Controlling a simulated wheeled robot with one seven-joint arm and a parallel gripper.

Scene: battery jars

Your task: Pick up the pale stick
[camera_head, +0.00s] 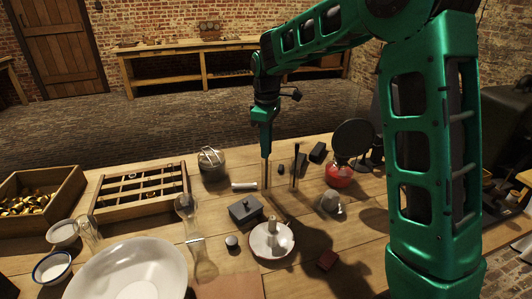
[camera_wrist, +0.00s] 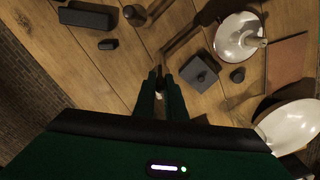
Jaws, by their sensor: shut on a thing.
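My gripper (camera_head: 266,152) is pointed down above the middle of the table, its fingers closed together. A thin tan upright stick (camera_head: 265,174), which looks like the pale stick, extends down from the fingertips to just at or above the tabletop; I cannot tell if it touches. In the wrist view my gripper (camera_wrist: 159,78) shows two green fingers with dark tips close together, and the stick is mostly hidden between them. A short white cylinder (camera_head: 244,185) lies on the table just left of the stick.
A grey lidded box (camera_head: 245,209) and white dish (camera_head: 271,251) stand nearer me. Dark upright rods (camera_head: 296,166), a small dark cylinder (camera_head: 281,169) and a red-based item (camera_head: 339,178) are to the right. A glass jar (camera_head: 211,164) and divided wooden rack (camera_head: 140,191) are left.

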